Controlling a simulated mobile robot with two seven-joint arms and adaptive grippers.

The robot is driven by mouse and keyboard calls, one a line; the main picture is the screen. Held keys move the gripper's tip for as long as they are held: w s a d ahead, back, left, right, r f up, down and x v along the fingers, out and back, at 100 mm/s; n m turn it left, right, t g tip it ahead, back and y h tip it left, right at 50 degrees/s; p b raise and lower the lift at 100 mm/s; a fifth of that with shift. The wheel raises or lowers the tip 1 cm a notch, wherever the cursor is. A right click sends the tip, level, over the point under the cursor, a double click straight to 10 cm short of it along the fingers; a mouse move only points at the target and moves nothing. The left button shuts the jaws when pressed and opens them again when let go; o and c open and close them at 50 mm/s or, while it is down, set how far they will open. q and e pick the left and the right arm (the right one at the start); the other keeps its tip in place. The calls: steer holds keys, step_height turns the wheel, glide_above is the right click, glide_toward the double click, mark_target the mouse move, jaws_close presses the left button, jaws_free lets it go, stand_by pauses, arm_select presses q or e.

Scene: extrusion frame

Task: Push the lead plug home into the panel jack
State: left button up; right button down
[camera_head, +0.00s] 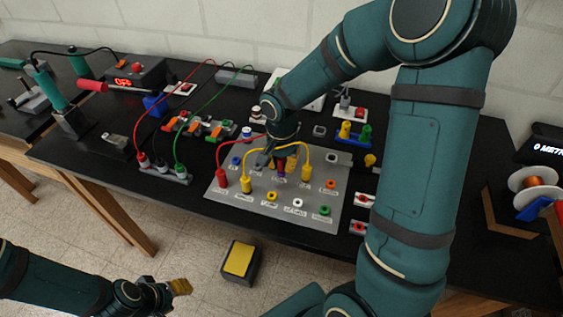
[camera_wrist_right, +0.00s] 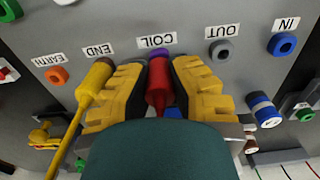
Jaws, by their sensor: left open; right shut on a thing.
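The grey panel (camera_head: 225,200) with several labelled jacks lies on the black bench. My right gripper (camera_head: 277,163) is over its middle, with its yellow fingers shut on a red lead plug (camera_wrist_right: 158,88). In the right wrist view the plug points at the purple-ringed jack (camera_wrist_right: 154,53) under the label COIL; the plug's front end is at the ring, but how deep it sits cannot be told. The fingers (camera_wrist_right: 158,85) flank the plug close to the panel face. My left gripper (camera_head: 180,287) is open and empty, low at the left, away from the bench.
A yellow plug (camera_wrist_right: 97,80) stands at the END jack, close beside one finger. Another red plug (camera_head: 222,178) and yellow plugs (camera_head: 246,184) (camera_head: 306,172) stand on the panel with arching leads. A terminal block (camera_head: 165,174) with red and green leads is to the left.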

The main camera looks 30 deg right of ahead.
steer(key=shift+f+b, duration=0.35)
steer(key=shift+f, duration=0.1)
steer(key=c, duration=1)
jaws_free()
steer(key=shift+o, duration=0.2)
steer(key=shift+r, duration=0.15)
step_height(320, 180, up, 12)
steer(key=shift+f, duration=0.1)
